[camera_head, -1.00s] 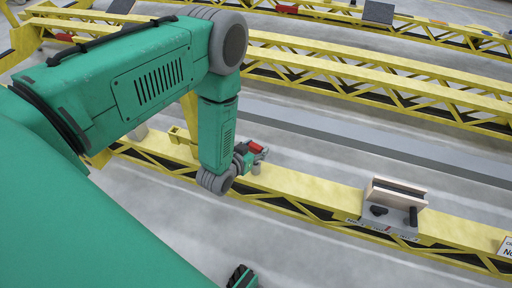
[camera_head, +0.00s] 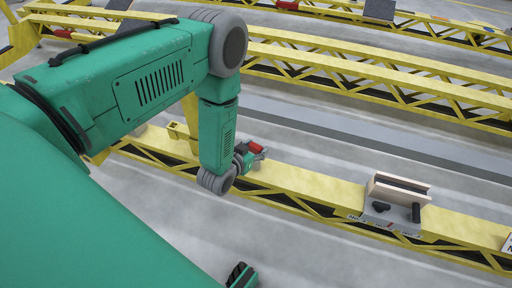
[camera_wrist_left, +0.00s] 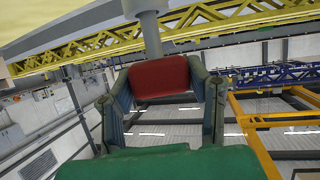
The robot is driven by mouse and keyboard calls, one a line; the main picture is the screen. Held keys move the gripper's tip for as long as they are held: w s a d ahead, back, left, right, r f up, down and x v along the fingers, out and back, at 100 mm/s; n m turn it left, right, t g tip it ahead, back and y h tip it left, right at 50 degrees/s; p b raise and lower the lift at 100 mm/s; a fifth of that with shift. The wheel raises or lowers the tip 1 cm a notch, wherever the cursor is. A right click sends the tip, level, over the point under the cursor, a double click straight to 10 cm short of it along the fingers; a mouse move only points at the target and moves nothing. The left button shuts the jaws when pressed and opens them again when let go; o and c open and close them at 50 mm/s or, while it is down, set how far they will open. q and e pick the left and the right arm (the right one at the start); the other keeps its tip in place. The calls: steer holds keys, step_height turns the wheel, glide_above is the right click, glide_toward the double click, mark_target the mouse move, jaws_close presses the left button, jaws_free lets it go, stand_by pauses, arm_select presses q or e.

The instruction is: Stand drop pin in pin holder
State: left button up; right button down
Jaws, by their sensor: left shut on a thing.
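My left gripper (camera_head: 249,156) hangs low over the near yellow beam, left of its middle, in the head view. In the left wrist view its two fingers (camera_wrist_left: 165,98) are shut on a red block (camera_wrist_left: 160,78). A grey stepped rod (camera_wrist_left: 150,30) shows just beyond the red block and seems to belong to it; I take this red and grey piece as the drop pin. Its red part also shows at the gripper in the head view (camera_head: 255,147). I cannot clearly make out the pin holder.
A pale open-topped block with a dark slot (camera_head: 397,190) and black handles on a grey plate stands on the near yellow beam (camera_head: 305,184), to the right. More yellow truss beams (camera_head: 390,77) run behind.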

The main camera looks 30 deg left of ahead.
mark_target(254, 153)
arm_select(q)
steer(key=shift+f+b, duration=0.65)
steer(key=shift+f, duration=0.3)
steer(key=o, duration=2)
steer(key=shift+o, duration=0.2)
steer(key=shift+p+v, duration=1.7)
steer(key=shift+v, duration=0.55)
steer(key=shift+p+v, duration=1.55)
steer(key=shift+v, duration=0.75)
